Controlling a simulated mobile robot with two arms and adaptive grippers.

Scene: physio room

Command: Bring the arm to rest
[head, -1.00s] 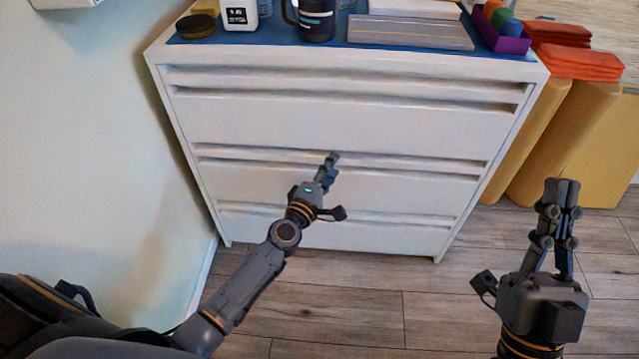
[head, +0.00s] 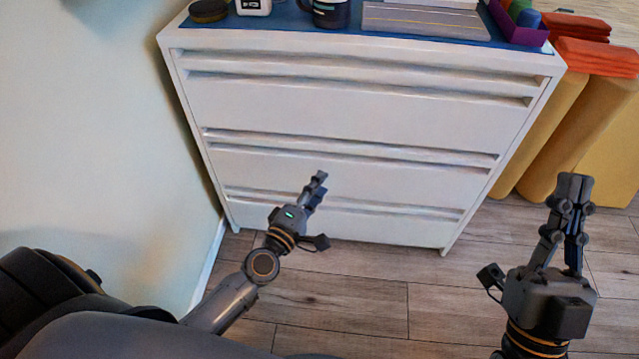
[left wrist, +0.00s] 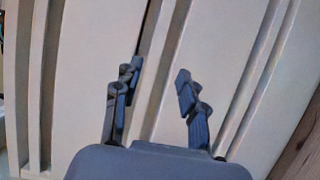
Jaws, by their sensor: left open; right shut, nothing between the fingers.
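My left gripper (head: 318,183) is in front of the lower drawers of a white chest of drawers (head: 340,115). In the left wrist view its two fingers (left wrist: 158,78) are apart with nothing between them, and the pale drawer fronts fill the background. I cannot tell the exact gap to the drawer fronts. My right gripper (head: 574,185) is at the right, pointing up in the picture above the floor. Its fingertips are together with nothing held.
On the chest's blue top stand a dark mug (head: 330,12), a grey board (head: 425,20), a purple box (head: 517,28) and a dark round item (head: 208,10). Yellow bolsters (head: 560,130) and orange towels (head: 597,55) are at the right. Wooden floor (head: 370,305) is clear.

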